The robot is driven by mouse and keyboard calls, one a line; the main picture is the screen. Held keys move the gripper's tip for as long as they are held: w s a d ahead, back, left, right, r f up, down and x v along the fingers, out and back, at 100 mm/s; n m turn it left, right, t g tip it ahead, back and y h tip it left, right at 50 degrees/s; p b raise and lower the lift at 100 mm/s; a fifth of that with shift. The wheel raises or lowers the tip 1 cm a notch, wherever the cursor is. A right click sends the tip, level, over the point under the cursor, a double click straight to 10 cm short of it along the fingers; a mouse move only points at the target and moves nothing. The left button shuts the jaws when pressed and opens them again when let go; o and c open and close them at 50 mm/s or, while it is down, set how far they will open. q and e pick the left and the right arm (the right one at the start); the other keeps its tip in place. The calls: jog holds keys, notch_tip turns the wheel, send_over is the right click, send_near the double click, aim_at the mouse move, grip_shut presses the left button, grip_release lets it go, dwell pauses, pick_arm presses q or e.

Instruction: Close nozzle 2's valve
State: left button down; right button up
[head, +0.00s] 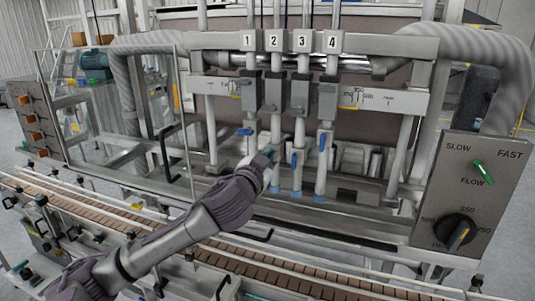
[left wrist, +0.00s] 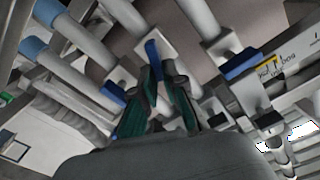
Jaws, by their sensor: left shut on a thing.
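The number 2 label (head: 275,41) marks nozzle 2 (head: 276,100), second from left in the row. My left gripper (head: 268,162) is at its lower part in the head view, hiding most of its valve there. In the left wrist view the left gripper (left wrist: 162,80) is shut on nozzle 2's blue valve handle (left wrist: 152,52), which shows between the teal finger pads. The handle looks slightly angled to its pipe; its exact angle is unclear. My right gripper is in neither view.
Nozzle 1's blue handle (head: 244,132) lies crosswise. The blue handles of nozzle 3 (head: 294,160) and nozzle 4 (head: 322,142) run along their pipes, close to my gripper's right. A conveyor (head: 255,269) runs in front. A control panel (head: 465,195) stands at right.

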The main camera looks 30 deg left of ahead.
pick_arm(q)
jog(key=shift+w+d+f+m+p, duration=0.2)
jog(key=shift+m+p, duration=0.55)
jog(key=shift+m, duration=1.4)
jog(key=shift+s+d+f+m+p, duration=0.2)
jog(key=shift+m+p, duration=0.5)
jog(key=shift+m, duration=1.4)
jog(key=shift+w+f+m+p, duration=0.1)
jog(key=shift+f+m+p, duration=0.45)
jog(key=shift+m, duration=1.6)
jog(key=shift+r, duration=0.2)
jog(key=c, duration=1.2)
grip_release()
jog(key=shift+c, duration=0.2)
jog(key=v, duration=1.2)
